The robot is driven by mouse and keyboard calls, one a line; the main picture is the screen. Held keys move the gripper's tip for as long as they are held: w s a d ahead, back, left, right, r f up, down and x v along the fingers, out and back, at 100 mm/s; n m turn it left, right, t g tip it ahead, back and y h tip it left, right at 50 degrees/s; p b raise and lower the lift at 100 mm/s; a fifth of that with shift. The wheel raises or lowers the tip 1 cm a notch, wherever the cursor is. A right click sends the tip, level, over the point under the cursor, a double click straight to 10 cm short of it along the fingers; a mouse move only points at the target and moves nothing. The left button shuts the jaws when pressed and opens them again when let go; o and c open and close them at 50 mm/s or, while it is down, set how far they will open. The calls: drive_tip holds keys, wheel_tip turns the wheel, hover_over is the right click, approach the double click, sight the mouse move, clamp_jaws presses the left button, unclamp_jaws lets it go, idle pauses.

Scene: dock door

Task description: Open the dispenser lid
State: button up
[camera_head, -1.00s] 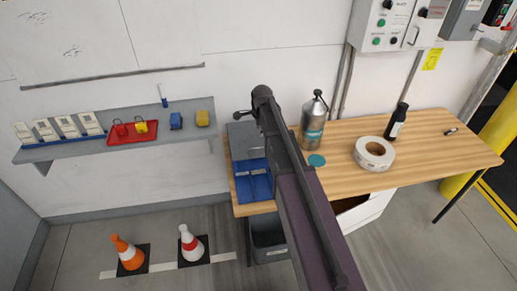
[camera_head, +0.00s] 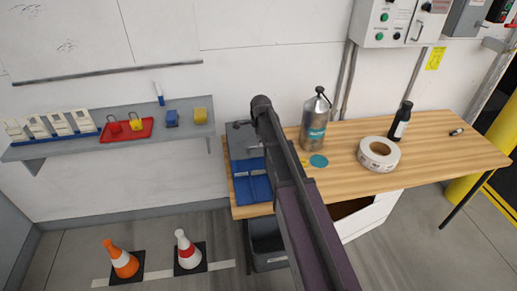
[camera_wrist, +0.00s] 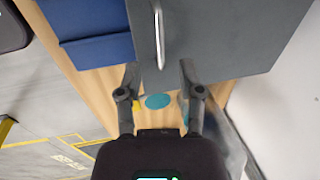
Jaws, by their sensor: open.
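The dispenser sits at the left end of the wooden bench. Its grey lid (camera_head: 240,140) looks shut, and blue parts (camera_head: 250,186) show in front of it. In the wrist view the lid (camera_wrist: 215,30) fills the top, with a metal bar handle (camera_wrist: 159,38) and a blue part (camera_wrist: 98,45) beside it. My gripper (camera_wrist: 160,74) is open, its two fingertips on either side of the handle's near end. I cannot tell whether they touch it. In the head view my arm hides most of the gripper and part of the lid.
On the bench (camera_head: 430,150), right of my arm, stand a metal bottle (camera_head: 315,125), a tape roll (camera_head: 379,153) and a dark bottle (camera_head: 400,122). A wall shelf (camera_head: 195,128) is at left. A grey bin (camera_head: 266,243) stands below.

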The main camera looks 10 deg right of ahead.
drive_tip(key=shift+w+f+b, duration=0.2)
drive_tip(key=shift+f+b, duration=0.6)
drive_tip(key=shift+f, duration=0.15)
drive_tip(key=shift+w+f+b, duration=0.2)
drive_tip(key=shift+f+b, duration=0.55)
drive_tip(key=shift+f, duration=0.15)
clamp_jaws()
